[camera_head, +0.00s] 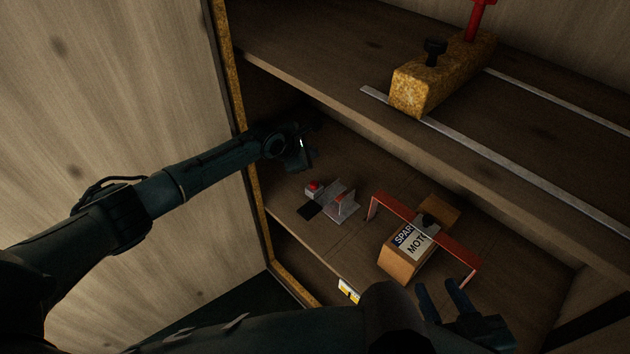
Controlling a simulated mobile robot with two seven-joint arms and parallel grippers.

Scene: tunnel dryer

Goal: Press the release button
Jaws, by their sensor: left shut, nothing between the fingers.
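A small red button (314,186) sits at the left end of a grey metal device (340,201) on the lower shelf; I take it to be the release button. My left gripper (303,152) reaches in from the left past the cabinet's side edge. It is shut and empty, above and behind the red button in the picture and apart from it. The dark shelf behind makes its fingertips hard to make out. My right gripper (445,296) is low in the view, with its two fingers apart and nothing seen between them.
A cardboard box (400,265) with a printed label stands under a red bracket (395,207) right of the device. An upper shelf (300,58) overhangs, carrying a yellowish block (440,75) and metal rails. A wooden side panel (120,90) stands at left.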

